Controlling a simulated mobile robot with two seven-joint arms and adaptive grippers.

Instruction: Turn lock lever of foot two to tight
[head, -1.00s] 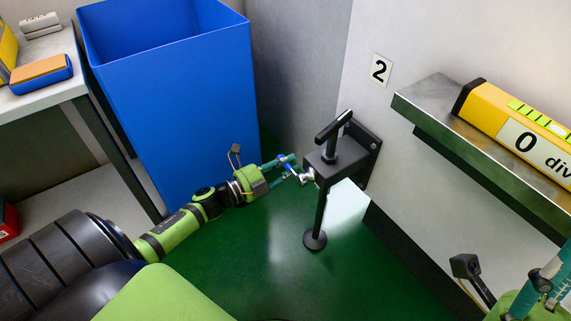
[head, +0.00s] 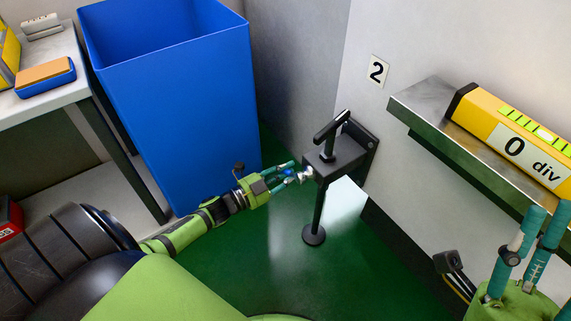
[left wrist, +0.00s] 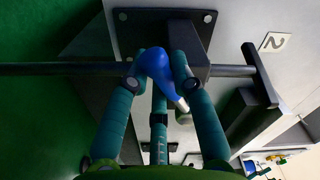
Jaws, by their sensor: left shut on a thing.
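Foot two is a black bracket block (head: 335,158) on the wall below the number 2 sign (head: 377,71). It has a T-handle (head: 332,126) on top and a vertical rod ending in a round pad (head: 314,235) at the floor. Its lock lever has a blue knob (left wrist: 154,62) and a metal stem. My left gripper (head: 291,172) is shut on the lever at the block's left side. In the left wrist view, its teal fingers (left wrist: 157,80) sit on both sides of the blue knob. My right gripper (head: 505,250) is at the lower right, empty, with its fingers apart.
A large blue bin (head: 175,110) stands just behind my left arm. A metal shelf (head: 425,105) carrying a yellow level (head: 515,140) juts from the wall at right. A table (head: 60,97) is at the far left. Green floor (head: 270,265) is open around the foot.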

